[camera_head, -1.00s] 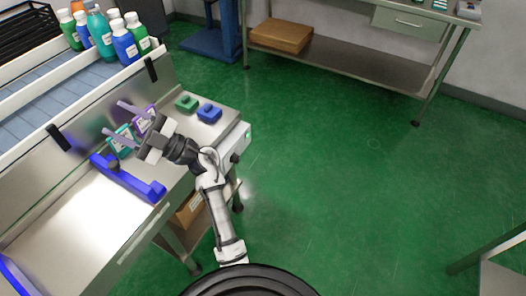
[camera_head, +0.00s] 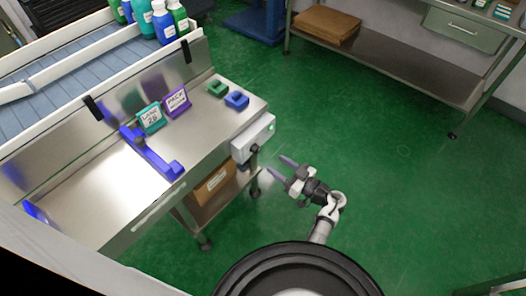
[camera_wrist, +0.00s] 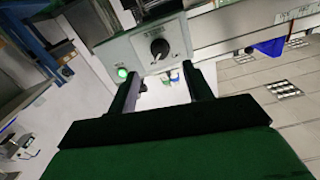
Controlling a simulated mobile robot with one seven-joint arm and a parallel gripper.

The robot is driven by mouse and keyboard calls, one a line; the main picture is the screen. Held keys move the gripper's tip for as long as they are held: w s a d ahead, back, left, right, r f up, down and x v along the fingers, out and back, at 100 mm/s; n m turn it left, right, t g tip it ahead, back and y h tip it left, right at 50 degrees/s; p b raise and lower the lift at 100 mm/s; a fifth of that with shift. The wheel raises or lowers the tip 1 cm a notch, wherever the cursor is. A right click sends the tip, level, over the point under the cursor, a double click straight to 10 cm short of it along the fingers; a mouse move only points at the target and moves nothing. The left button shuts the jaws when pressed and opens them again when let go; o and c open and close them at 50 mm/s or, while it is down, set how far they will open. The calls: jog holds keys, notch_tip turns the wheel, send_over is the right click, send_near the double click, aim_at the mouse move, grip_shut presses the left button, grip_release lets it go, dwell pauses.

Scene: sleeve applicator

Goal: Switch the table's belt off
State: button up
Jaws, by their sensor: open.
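A light grey control box (camera_head: 253,138) is fixed to the right end of the steel table (camera_head: 150,215). It carries a black rotary knob (camera_head: 254,149) and a lit green button (camera_head: 271,127). In the wrist view the box (camera_wrist: 140,45) faces me, with the knob (camera_wrist: 160,48) near the middle and the green light (camera_wrist: 122,72) to its lower left. My gripper (camera_head: 278,167) is open and empty, off the table's end and apart from the box. In the wrist view its fingers (camera_wrist: 160,70) reach towards the box, with the knob between and beyond their tips.
A blue-grey belt (camera_head: 60,85) with several bottles (camera_head: 158,20) runs along the table's back. Label stands (camera_head: 176,101), a blue bracket (camera_head: 155,152), and green (camera_head: 217,88) and blue (camera_head: 236,99) blocks are on the table. The green floor (camera_head: 400,170) to the right is clear.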

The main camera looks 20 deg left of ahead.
aim_at(258, 151)
jog(key=x, duration=0.8)
jog(key=shift+w+a, duration=0.15)
jog(key=shift+a, duration=0.25)
jog(key=c, duration=1)
jog(key=shift+o, duration=0.2)
